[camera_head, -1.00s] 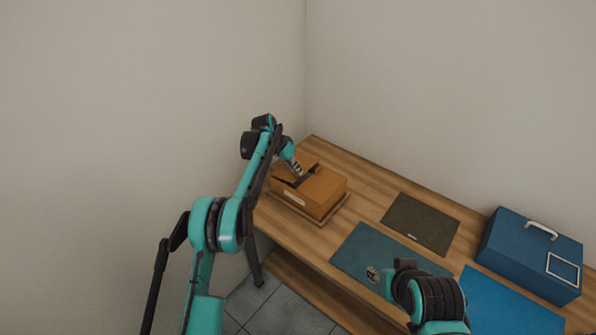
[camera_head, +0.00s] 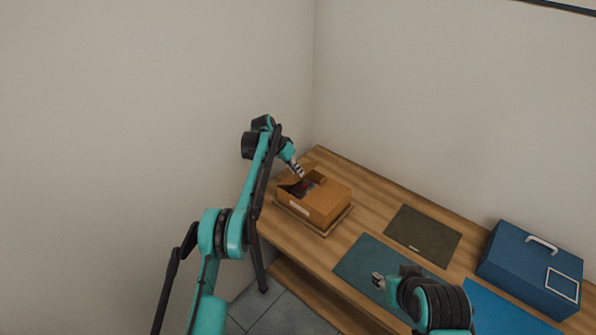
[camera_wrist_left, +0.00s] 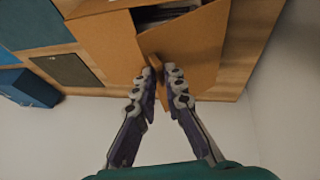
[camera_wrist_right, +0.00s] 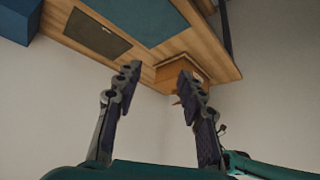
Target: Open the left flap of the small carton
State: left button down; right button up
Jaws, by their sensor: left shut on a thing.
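The small brown carton (camera_head: 322,207) sits on a tray at the table's far left corner. Its top is partly open, and dark and reddish contents show inside. My left gripper (camera_head: 299,173) is above the opening. In the left wrist view, my left gripper (camera_wrist_left: 161,78) is shut on the edge of a raised carton flap (camera_wrist_left: 196,45). The pinched edge is partly hidden by the fingers. My right gripper (camera_head: 377,281) is over the front of the table, away from the carton. In the right wrist view, my right gripper (camera_wrist_right: 159,80) is open and empty.
A dark olive mat (camera_head: 423,234) and a teal mat (camera_head: 366,265) lie right of the carton. A blue box with a handle (camera_head: 530,262) stands at the right, by a blue mat (camera_head: 505,308). Walls rise close behind and left of the carton.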

jog(key=shift+w+a+r, duration=0.1)
jog(key=shift+w+r, duration=0.05)
jog(key=shift+w, duration=0.05)
grip_shut()
jog(key=w+a+r+m+g+y, duration=0.1)
jog(key=w+a+r+m+y, duration=0.15)
jog(key=w+m, duration=0.6)
jog(key=w+a+r+m+y, duration=0.1)
jog(key=w+a+m, duration=0.3)
jog(key=w, duration=0.9)
jog(key=w+a+f+m, duration=0.4)
jog(key=w+f, duration=0.3)
jog(key=w+a+f+m+g+y, duration=0.1)
jog(key=w+a+f+m, duration=0.3)
jog(key=w+f, duration=0.3)
jog(key=w+a+f+m+g+y, duration=0.1)
jog(key=w+a+f+m, duration=0.3)
jog(key=w+f, duration=0.4)
jog(key=shift+w+a+m, duration=0.1)
jog(key=shift+w+m, duration=0.05)
jog(key=shift+m, duration=0.2)
jog(key=r, duration=0.1)
jog(key=w+a+r, duration=0.1)
jog(key=shift+a+r, duration=0.25)
jog(key=shift+r, duration=0.05)
jog(key=shift+w+a+r, duration=0.2)
jog(key=shift+r, duration=0.15)
